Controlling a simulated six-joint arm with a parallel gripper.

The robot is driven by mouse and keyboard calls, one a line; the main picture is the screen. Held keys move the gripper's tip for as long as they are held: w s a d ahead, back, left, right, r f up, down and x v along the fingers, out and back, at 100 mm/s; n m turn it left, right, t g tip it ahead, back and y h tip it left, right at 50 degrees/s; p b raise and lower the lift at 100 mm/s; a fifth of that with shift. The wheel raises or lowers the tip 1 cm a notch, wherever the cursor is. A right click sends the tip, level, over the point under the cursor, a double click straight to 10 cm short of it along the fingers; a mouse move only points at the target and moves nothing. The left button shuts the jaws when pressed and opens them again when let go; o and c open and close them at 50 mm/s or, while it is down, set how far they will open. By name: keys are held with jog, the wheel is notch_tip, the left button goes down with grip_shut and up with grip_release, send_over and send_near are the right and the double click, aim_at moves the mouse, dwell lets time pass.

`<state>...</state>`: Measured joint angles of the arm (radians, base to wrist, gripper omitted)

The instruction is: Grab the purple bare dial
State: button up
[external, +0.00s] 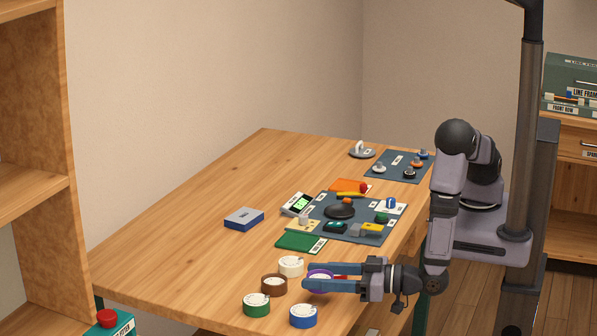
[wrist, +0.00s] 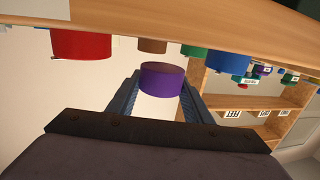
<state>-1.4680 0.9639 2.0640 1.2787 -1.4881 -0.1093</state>
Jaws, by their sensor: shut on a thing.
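The purple bare dial (external: 319,275) is a short round piece with a white top, held between the two blue fingers of my gripper (external: 310,278). In the wrist view the purple dial (wrist: 162,80) sits between the finger ends (wrist: 160,84), and a gap shows between it and the table. My gripper is shut on it from the sides, over the near end of the table. The fingers hide part of the dial in the external view.
Brown (external: 274,285), white (external: 291,266), green (external: 257,305) and blue (external: 303,315) dials stand close around my gripper. A red dial (wrist: 82,45) shows in the wrist view. A dark panel (external: 328,207) with several parts lies farther back. The table's left side is mostly clear.

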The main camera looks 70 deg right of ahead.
jog(key=shift+r, duration=3.25)
